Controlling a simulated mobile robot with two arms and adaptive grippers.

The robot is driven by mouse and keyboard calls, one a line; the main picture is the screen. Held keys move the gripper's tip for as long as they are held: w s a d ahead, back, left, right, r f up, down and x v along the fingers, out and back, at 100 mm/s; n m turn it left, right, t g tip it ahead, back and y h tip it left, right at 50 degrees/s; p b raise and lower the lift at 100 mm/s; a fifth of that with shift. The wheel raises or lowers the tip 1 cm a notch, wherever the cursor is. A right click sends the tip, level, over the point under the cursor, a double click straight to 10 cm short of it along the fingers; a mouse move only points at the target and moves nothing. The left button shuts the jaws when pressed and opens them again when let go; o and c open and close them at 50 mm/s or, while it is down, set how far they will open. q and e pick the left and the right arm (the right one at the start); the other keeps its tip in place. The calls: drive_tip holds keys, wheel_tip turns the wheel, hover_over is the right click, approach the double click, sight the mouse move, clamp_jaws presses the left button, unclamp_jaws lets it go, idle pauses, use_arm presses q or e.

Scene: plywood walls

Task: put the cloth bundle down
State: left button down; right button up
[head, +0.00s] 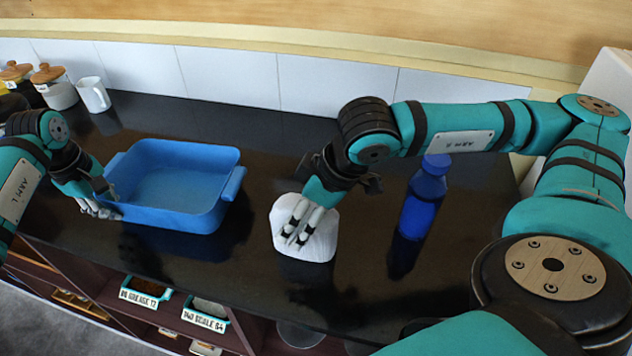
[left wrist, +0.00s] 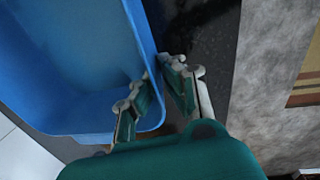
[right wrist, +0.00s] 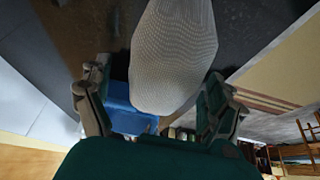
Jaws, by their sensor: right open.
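The white cloth bundle (head: 322,243) rests on the dark counter in the middle of the head view. My right gripper (head: 297,232) is open, with its fingers over the bundle. In the right wrist view the ribbed bundle (right wrist: 175,50) lies between the spread fingers (right wrist: 160,105); I cannot tell whether they touch it. My left gripper (head: 97,208) is at the near left corner of the blue tub (head: 170,212). In the left wrist view its fingers (left wrist: 156,78) close on the tub's wall from both sides.
A blue bottle (head: 423,200) stands to the right of the bundle, near my right arm. A white mug (head: 94,95) and lidded jars (head: 55,88) stand at the back left. Labelled bins (head: 205,315) sit on the shelf below the counter edge. Counter between tub and bundle is clear.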

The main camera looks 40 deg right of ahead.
drive_tip(key=v, duration=0.9)
drive_tip(key=shift+s+r, duration=0.15)
drive_tip(key=shift+r, duration=0.05)
drive_tip(key=shift+v, duration=3)
